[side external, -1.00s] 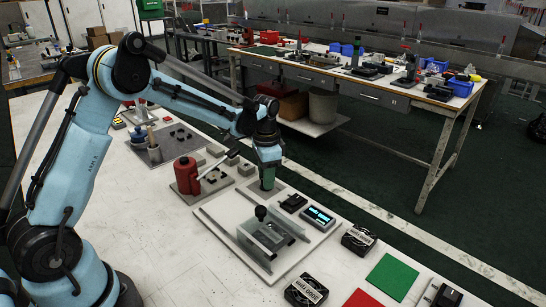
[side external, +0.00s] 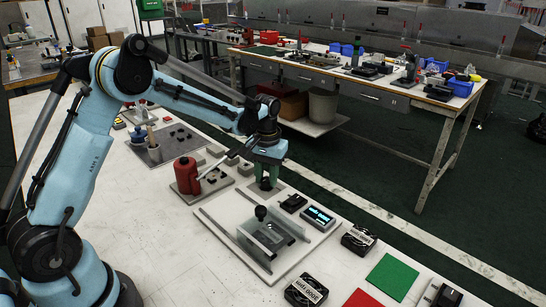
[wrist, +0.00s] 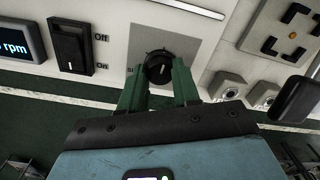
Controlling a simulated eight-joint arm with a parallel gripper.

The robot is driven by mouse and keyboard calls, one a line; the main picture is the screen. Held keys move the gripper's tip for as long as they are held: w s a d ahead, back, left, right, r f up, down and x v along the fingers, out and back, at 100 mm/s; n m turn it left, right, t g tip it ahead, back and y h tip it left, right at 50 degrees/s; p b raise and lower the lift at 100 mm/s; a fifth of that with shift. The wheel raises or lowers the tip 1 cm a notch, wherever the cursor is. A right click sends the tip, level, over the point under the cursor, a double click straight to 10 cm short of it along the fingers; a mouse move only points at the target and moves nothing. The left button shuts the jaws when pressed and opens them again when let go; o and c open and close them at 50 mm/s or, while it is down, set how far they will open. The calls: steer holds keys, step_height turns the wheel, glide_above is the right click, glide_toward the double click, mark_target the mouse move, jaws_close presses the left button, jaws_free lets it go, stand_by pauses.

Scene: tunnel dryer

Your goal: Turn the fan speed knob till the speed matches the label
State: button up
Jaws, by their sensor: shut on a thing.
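The black fan speed knob (wrist: 158,66) with a white pointer line sits on a grey square plate (wrist: 185,30) in the wrist view. My gripper (wrist: 158,80) has its green fingers shut on the knob's sides. In the side external view my gripper (side external: 266,183) points down at the panel, and its fingers hide most of the knob. The speed display (side external: 318,217) is lit, its digits too small to read. In the wrist view the display (wrist: 15,42) is cut off and shows only "rpm". Two black fan-like blocks, one (side external: 360,239) and another (side external: 306,290), carry white labels that I cannot read surely.
A black rocker switch (wrist: 69,45) marked Off and On lies between display and knob. A clear-covered fixture (side external: 265,238) with a black ball handle stands in front. A red cylinder (side external: 187,175) with a lever is to the left. Green (side external: 392,277) and red mats lie right.

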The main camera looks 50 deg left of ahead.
mark_target(267, 180)
steer(key=shift+n, duration=0.6)
steer(key=o, duration=1.1)
steer(key=shift+c, duration=0.2)
step_height(267, 180, up, 12)
steer(key=shift+d, duration=0.15)
steer(key=shift+r, duration=0.1)
